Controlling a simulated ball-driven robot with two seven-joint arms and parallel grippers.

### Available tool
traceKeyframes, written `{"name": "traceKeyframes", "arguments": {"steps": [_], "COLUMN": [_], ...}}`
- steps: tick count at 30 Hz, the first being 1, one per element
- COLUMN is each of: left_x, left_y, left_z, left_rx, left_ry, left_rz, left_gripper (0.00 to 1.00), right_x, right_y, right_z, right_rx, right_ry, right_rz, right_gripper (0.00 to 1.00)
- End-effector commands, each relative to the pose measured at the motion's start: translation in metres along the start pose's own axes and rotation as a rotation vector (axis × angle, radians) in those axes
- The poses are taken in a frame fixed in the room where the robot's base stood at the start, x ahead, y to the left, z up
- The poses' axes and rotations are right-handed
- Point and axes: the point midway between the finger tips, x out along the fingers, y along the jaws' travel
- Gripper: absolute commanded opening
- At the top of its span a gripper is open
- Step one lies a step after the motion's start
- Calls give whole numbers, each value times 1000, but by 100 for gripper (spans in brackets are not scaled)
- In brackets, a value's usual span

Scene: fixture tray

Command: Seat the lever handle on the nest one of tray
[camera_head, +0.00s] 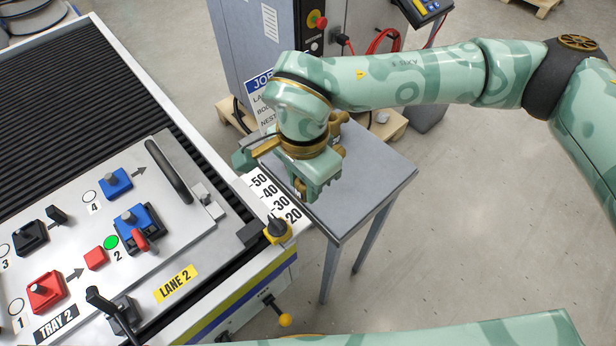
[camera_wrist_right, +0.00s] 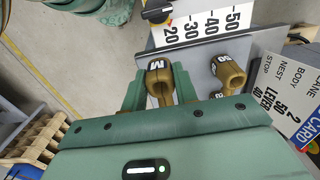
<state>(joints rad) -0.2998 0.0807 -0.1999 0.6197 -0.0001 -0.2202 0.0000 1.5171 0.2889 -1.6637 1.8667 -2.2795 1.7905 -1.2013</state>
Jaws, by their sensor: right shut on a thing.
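My right gripper (camera_head: 305,188) is shut on a brass-coloured lever handle. In the right wrist view this handle (camera_wrist_right: 157,66) shows an "M" on its end and sits between the fingers (camera_wrist_right: 158,92). In the head view the gripper is over the small grey table, right of the tray, and largely hides the handle. The tray (camera_head: 205,240), labelled "TRAY 2", lies at the left. My left gripper is not in view.
Another brass handle (camera_wrist_right: 231,70) stands close right of the held one. The grey table (camera_head: 375,180) has bare room at right. A numbered scale (camera_head: 262,188) with a dark knob lies between tray and table. A job card (camera_wrist_right: 298,100) stands nearby. Black upright handles rise from the tray.

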Motion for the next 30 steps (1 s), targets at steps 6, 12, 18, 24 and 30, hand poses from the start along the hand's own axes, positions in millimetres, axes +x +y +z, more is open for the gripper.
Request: {"name": "traceKeyframes", "arguments": {"steps": [6,12,18,24,30], "left_x": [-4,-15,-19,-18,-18], "left_y": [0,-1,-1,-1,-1], "left_z": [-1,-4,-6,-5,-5], "left_rx": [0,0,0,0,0], "left_ry": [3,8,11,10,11], "left_rz": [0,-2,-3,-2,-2], "left_gripper": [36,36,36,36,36], "right_x": [-8,-27,-36,-35,-35], "right_y": [0,0,0,0,0], "right_z": [0,0,0,0,0], "right_rx": [0,0,1,0,-106], "right_ry": [1,2,1,0,-2], "right_rz": [-2,-3,-1,-1,-3], "right_gripper": [0,0,0,0,0]}}
